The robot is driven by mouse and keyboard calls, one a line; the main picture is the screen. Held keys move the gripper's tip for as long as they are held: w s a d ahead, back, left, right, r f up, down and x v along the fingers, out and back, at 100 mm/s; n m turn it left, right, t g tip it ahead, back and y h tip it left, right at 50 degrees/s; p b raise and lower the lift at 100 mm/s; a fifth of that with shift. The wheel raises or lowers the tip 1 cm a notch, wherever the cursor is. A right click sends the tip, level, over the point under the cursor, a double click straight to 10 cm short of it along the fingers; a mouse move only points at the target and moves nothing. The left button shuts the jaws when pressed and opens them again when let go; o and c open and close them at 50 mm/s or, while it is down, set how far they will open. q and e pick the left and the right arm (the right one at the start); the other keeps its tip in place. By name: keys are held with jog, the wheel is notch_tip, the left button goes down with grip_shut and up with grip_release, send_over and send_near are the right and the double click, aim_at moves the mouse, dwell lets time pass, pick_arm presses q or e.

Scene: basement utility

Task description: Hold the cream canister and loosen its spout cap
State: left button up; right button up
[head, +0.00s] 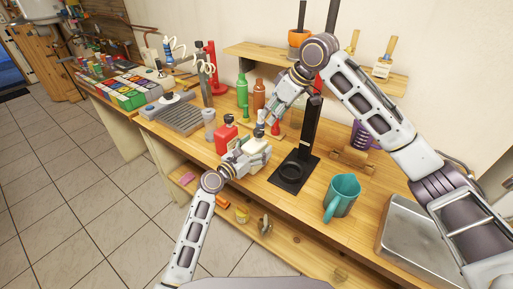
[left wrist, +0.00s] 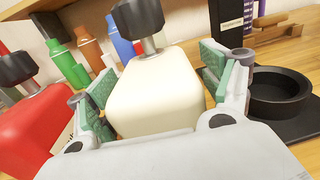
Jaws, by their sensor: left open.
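The cream canister (head: 259,152) stands on the wooden bench, partly hidden by my left gripper. In the left wrist view the cream canister (left wrist: 155,90) is upright, with a dark grey spout cap (left wrist: 137,17) on a metal neck. My left gripper (head: 246,154) is open around it, with one green-padded finger on each side. In the left wrist view gaps show between my left gripper's pads (left wrist: 155,92) and the canister. My right gripper (head: 273,117) hangs above and behind the canister, apart from the cap; its finger opening is too small to tell.
A red canister (head: 224,139) with a dark cap stands close left of the cream one. A black stand (head: 291,172) with a round cup is close right. Green (head: 242,90) and orange bottles (head: 259,95) stand behind. A teal mug (head: 342,195) and metal tray (head: 420,240) lie further right.

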pick_arm(q)
jog(key=c, duration=1.2)
jog(key=shift+c, duration=0.3)
